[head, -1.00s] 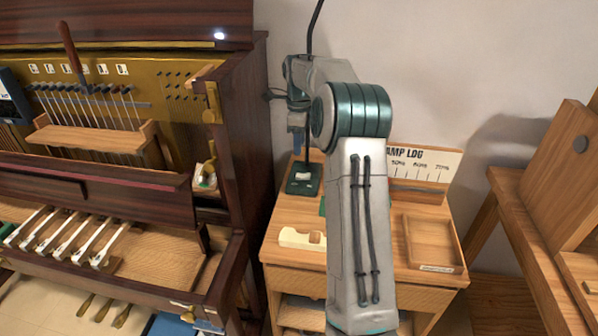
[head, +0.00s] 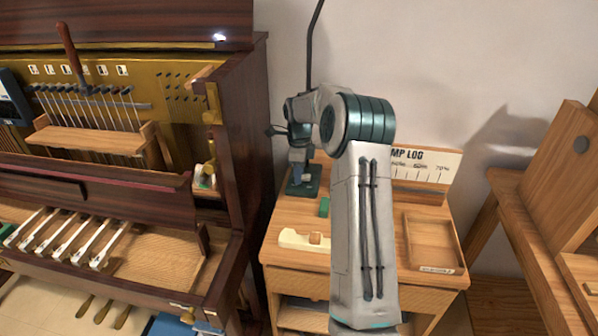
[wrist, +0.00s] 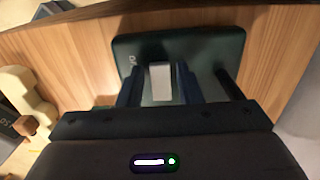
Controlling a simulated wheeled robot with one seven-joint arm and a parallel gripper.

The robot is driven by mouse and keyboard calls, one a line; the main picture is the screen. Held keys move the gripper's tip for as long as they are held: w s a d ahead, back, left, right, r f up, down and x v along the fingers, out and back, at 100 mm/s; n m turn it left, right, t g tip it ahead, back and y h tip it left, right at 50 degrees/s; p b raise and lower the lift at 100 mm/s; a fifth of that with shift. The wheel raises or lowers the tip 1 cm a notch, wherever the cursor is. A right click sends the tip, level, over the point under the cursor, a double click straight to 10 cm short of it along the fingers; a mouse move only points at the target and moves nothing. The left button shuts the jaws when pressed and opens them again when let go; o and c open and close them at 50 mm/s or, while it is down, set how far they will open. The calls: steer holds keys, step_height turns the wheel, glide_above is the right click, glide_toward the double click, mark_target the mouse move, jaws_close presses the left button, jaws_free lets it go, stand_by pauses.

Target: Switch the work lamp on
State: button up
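The work lamp's dark green base (head: 313,190) stands at the back left of the small wooden table, with its thin dark pole (head: 309,50) rising out of the picture. The lamp head is out of view. In the wrist view the base (wrist: 210,45) carries a pale rocker switch (wrist: 160,80). My gripper (wrist: 160,98) is open, with its two dark fingers apart on either side of the switch in that picture. I cannot tell whether they touch it. In the head view my gripper (head: 301,182) points down over the base and hides the switch.
A dark piano case (head: 240,150) stands close on the left, a wooden stand (head: 540,200) on the right.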

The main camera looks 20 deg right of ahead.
jaws_close()
steer(key=shift+s+d+t+y+b, duration=0.25)
steer(key=shift+t+y, duration=0.25)
steer(key=shift+y, duration=0.3)
steer(key=shift+d+r+t+y, duration=0.15)
steer(key=shift+d+t+y, duration=0.05)
steer(key=shift+t+y, duration=0.6)
steer(key=shift+o, duration=1.8)
jaws_free()
steer(key=shift+r, duration=0.1)
